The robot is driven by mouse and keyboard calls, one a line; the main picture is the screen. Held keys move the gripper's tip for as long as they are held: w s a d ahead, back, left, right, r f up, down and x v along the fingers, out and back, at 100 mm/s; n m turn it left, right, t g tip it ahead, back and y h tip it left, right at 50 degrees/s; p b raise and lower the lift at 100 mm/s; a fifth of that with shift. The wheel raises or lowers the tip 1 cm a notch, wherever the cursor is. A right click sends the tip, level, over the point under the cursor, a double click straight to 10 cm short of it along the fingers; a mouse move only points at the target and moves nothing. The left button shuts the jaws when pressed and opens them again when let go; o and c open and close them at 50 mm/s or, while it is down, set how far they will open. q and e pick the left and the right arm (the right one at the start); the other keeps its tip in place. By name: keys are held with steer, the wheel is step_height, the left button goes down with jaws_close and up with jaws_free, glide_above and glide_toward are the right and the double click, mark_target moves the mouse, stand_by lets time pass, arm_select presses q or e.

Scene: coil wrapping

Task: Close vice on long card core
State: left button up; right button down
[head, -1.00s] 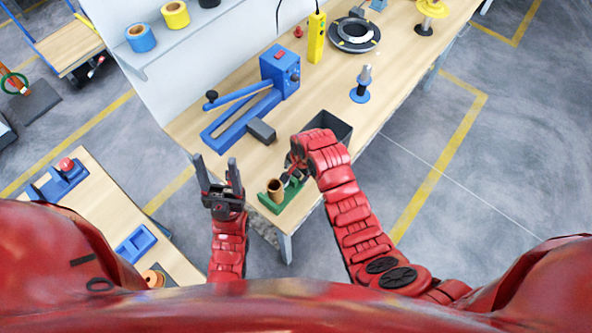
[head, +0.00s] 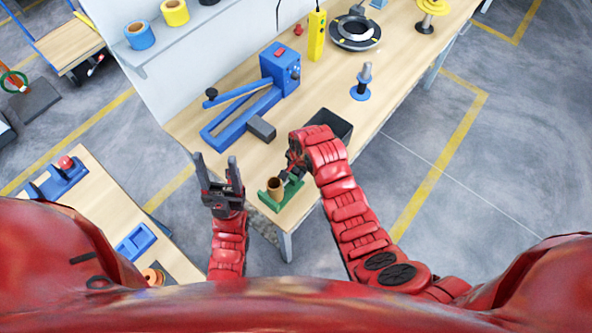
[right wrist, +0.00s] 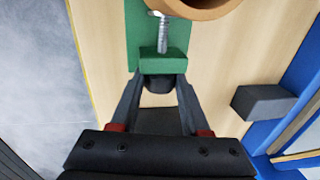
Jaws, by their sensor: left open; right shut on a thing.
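The card core (head: 275,187) is a short brown tube standing upright in the small green vice (head: 292,190) at the table's near corner. In the right wrist view the core's rim (right wrist: 200,10) is cut by the top edge. A metal screw (right wrist: 162,34) runs from the green block (right wrist: 162,62) towards the core; I cannot tell if its end touches the core. My right gripper (right wrist: 158,90) is shut on the dark vice handle (right wrist: 158,84) behind that block. It also shows in the head view (head: 290,170). My left gripper (head: 217,172) is open and empty, left of the vice.
A dark open bin (head: 332,122) stands behind my right gripper. A blue lever tool (head: 240,115) with a grey block (head: 261,129) lies further back. A blue spool stand (head: 361,85) is at the right. Bare wood lies left of the vice.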

steer(key=g+h+b, duration=0.1)
steer(key=b, duration=0.2)
steer(key=g+h+b, duration=0.1)
steer(key=b, duration=0.2)
steer(key=shift+w+a+f+h, duration=0.2)
steer(key=shift+f+h, duration=0.1)
steer(key=shift+h, duration=0.1)
steer(key=shift+r+b, duration=0.2)
steer(key=shift+b, duration=0.35)
steer(key=shift+r, duration=0.1)
steer(key=shift+c, duration=1.8)
jaws_free()
